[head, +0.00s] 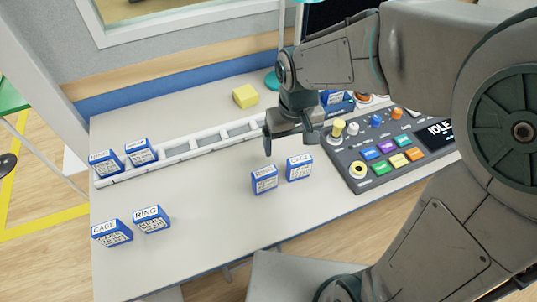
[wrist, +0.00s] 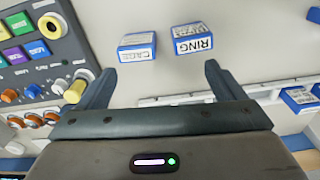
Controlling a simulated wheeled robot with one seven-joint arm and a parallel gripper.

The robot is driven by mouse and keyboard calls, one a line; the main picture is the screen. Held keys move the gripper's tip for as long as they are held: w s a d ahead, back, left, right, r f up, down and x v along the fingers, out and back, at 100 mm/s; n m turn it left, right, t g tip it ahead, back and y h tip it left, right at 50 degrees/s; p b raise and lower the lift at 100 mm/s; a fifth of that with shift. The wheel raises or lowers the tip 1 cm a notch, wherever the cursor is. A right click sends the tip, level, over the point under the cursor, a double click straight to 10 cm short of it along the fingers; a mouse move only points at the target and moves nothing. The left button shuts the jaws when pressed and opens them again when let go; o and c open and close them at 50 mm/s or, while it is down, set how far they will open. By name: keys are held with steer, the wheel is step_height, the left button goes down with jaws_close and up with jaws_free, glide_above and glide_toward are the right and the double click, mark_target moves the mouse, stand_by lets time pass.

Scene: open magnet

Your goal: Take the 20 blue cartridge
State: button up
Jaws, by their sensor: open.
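Several blue cartridges with white labels are in view; no number 20 is legible on any. In the head view, one lettered RING (head: 264,179) and one that seems to read CAGE (head: 299,167) stand on the table just in front of my gripper (head: 292,146). The wrist view shows the RING cartridge (wrist: 192,39) and the CAGE one (wrist: 137,47) beyond the open fingertips (wrist: 160,72). My gripper is empty, above the table and apart from both. Two more cartridges (head: 112,233) (head: 151,218) stand front left, and two (head: 104,163) (head: 141,152) at the white rail's left end.
A white slotted rail (head: 195,148) runs along the table behind the cartridges. A control console (head: 385,150) with buttons and knobs stands at right. A yellow block (head: 245,96) lies behind the rail. Another blue cartridge (head: 338,103) shows partly behind my arm. The table's middle left is clear.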

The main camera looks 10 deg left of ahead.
steer(key=n, duration=0.2)
glide_toward(264, 172)
steer(key=w, duration=0.2)
steer(key=shift+s+g, duration=0.3)
step_height(264, 172, down, 8)
steer(key=shift+f, duration=0.15)
steer(key=f, duration=0.4)
steer(key=shift+s+p, duration=0.35)
steer(key=shift+s, duration=0.05)
steer(key=shift+f, duration=0.65)
steer(key=c, duration=1.1)
